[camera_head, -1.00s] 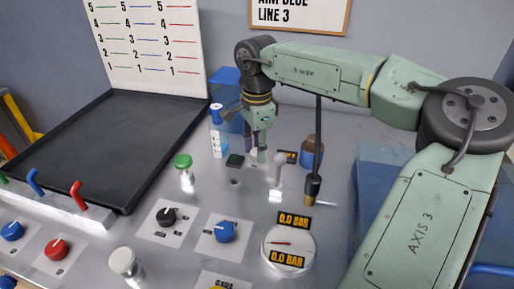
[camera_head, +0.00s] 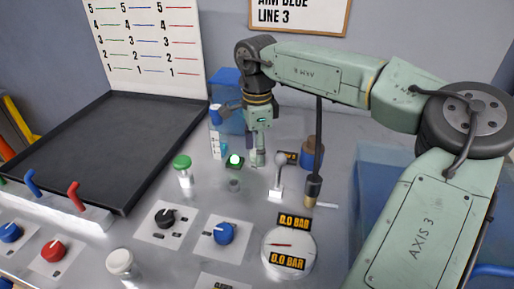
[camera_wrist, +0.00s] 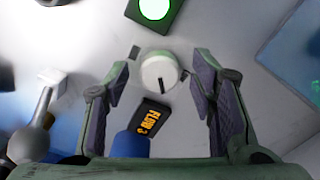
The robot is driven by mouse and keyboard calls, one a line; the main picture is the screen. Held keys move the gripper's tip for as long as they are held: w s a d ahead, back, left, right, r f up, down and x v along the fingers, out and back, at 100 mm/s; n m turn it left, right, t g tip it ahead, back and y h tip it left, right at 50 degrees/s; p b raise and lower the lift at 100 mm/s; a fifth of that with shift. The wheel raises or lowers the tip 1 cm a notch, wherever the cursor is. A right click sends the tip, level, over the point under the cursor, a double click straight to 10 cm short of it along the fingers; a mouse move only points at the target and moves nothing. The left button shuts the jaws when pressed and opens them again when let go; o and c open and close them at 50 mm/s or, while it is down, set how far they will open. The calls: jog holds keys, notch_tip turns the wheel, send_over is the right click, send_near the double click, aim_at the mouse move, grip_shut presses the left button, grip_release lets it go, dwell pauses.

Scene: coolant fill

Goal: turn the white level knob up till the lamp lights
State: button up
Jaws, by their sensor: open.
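The white level knob (camera_wrist: 158,72) shows in the wrist view, round with a dark pointer line. My gripper (camera_wrist: 162,80) is open, with one finger on each side of the knob and a visible gap on both sides. In the head view my gripper (camera_head: 257,160) points down at the panel and hides most or all of the knob. The lamp (camera_head: 235,161) glows bright green just left of my gripper. It also shows lit in its square housing at the top of the wrist view (camera_wrist: 155,8).
A ball-topped lever (camera_head: 278,170) stands close to the right of my gripper. A green-capped post (camera_head: 183,165) is to the left. A gauge (camera_head: 289,246), a blue knob (camera_head: 223,234) and a black knob (camera_head: 165,217) are nearer. A black tray (camera_head: 120,150) lies at left.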

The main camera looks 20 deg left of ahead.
notch_tip(320, 180, up, 12)
dwell(0.6)
